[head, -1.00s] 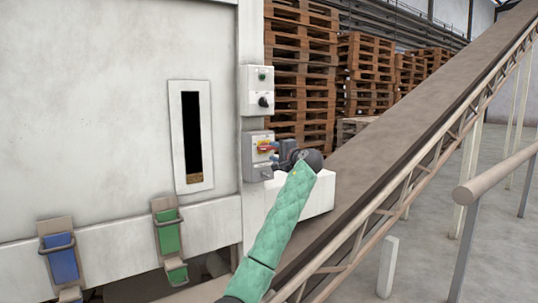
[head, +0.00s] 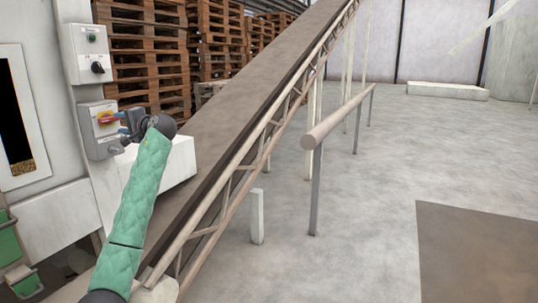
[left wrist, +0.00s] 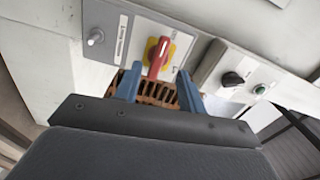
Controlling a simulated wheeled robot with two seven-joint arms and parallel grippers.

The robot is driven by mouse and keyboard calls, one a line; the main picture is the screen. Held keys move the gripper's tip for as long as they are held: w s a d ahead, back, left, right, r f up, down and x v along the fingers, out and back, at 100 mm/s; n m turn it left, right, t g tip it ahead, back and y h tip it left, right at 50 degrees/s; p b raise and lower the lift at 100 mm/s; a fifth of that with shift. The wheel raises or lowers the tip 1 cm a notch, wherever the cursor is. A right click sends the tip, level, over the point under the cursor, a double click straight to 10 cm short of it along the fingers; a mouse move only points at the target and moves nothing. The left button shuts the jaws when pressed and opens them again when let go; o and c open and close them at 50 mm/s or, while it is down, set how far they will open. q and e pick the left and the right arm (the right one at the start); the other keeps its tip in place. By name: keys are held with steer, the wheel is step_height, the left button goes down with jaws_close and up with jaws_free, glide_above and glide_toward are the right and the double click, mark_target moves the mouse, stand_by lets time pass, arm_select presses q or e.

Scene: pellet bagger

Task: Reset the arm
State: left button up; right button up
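My left arm reaches up in a green quilted sleeve in the head view. Its gripper (head: 127,121) is at the grey switch box (head: 98,138) on the machine's side. The box carries a red rotary handle on a yellow disc (head: 108,117). In the left wrist view, the two blue fingers of my left gripper (left wrist: 159,72) stand apart. The red handle (left wrist: 158,56) shows between them, with a gap on each side. I cannot tell how deep it lies between the fingers. My right gripper is not in view.
A control box (head: 92,54) with a green button and black knob sits above the switch box. An inclined conveyor (head: 235,99) runs up behind my arm. A post-mounted rail (head: 338,117) stands to its right. Pallets (head: 147,52) are stacked behind. The floor at right is open.

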arm_select(q)
steer(key=s+d+r+n+t+h, duration=0.1)
steer(key=s+d+n+t+h, duration=0.15)
steer(key=d, duration=0.45)
steer(key=s+d+r+n+t+h, duration=0.1)
steer(key=s+d+t+h, duration=0.25)
steer(key=d, duration=0.25)
steer(key=s+d+f+m+g+h, duration=0.1)
steer(key=s+d+f+h, duration=0.2)
steer(key=s+d+f, duration=0.55)
steer(key=s+d+f+m+h, duration=0.1)
steer(key=s+d+f+h, duration=0.3)
steer(key=f, duration=0.8)
steer(key=s+d+f+m+g+h, duration=0.1)
steer(key=s+d+f+h, duration=0.3)
steer(key=d+f, duration=0.55)
steer(key=s+d+f+g, duration=0.1)
steer(key=s+f+g, duration=0.2)
steer(key=s+f, duration=0.8)
steer(key=s+d+f+g+h, duration=0.1)
steer(key=s+d+f+g, duration=0.1)
steer(key=s+f, duration=0.9)
steer(key=s+d+f+g, duration=0.2)
steer(key=s+f, duration=1)
steer(key=s, duration=0.7)
steer(key=shift+s+d+g, duration=0.15)
steer(key=shift+s+g, duration=0.1)
steer(key=shift+g, duration=0.65)
